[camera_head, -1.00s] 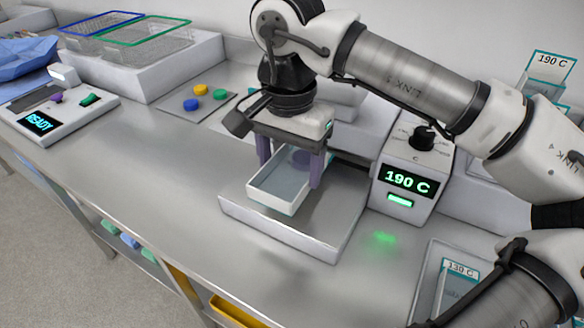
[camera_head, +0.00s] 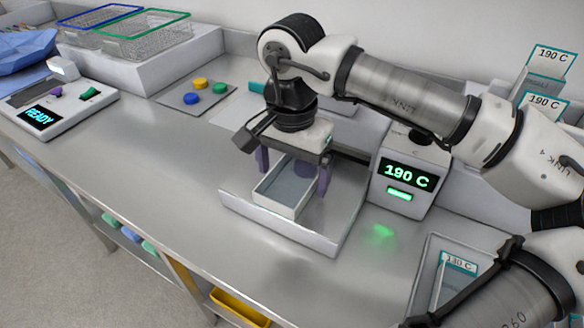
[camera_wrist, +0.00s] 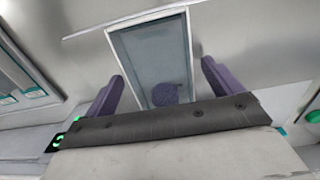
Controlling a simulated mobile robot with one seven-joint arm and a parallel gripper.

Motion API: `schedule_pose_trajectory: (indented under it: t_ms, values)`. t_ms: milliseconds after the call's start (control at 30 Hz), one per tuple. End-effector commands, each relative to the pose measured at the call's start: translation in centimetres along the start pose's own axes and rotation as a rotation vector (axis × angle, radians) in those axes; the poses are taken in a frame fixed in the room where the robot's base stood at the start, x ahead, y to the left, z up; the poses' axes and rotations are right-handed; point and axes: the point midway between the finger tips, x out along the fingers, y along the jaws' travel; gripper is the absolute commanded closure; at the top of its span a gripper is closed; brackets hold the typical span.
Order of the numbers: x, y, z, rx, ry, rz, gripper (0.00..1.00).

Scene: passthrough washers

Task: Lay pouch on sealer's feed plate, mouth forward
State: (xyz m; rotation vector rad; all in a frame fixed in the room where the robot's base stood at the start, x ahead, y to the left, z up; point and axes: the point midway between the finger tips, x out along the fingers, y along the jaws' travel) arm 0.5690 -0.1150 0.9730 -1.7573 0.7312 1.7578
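The pouch (camera_head: 284,196) is a pale, white-edged rectangle with a grey-blue window. It appears to lie on the metal feed plate (camera_head: 325,232) in front of the sealer (camera_head: 407,180), which reads 190 C. In the wrist view the pouch (camera_wrist: 150,50) runs away from me, with a dark purple round patch near its close end. My gripper (camera_head: 294,178) is over the pouch's rear part, its purple fingers on either side. In the wrist view gaps show between both fingers and the pouch. I cannot tell which end is the mouth.
A holder with 130 C pouches (camera_head: 458,262) stands at the front right, partly behind my arm. Cards marked 190 C (camera_head: 551,60) stand at the back right. A mat with coloured buttons (camera_head: 195,97), a READY device (camera_head: 55,110) and wire baskets (camera_head: 145,40) are left.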

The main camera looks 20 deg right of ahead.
Motion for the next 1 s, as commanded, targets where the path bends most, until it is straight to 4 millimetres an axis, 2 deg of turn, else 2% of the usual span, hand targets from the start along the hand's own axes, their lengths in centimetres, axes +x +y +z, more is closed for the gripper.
schedule_pose_trajectory:
  t_ms: [267,400,567,800,1000]
  values:
    - [-0.1,0.0,0.0,0.0,0.0,0.0,0.08]
    - [-0.9,0.0,-0.1,0.001,0.002,-0.001,0.08]
    - [-3.9,-0.1,-0.1,0.0,0.002,-0.002,0.08]
    - [-9.1,-0.1,-0.1,0.0,0.002,-0.002,0.08]
    - [-11.7,0.0,0.0,0.0,0.0,-0.001,0.08]
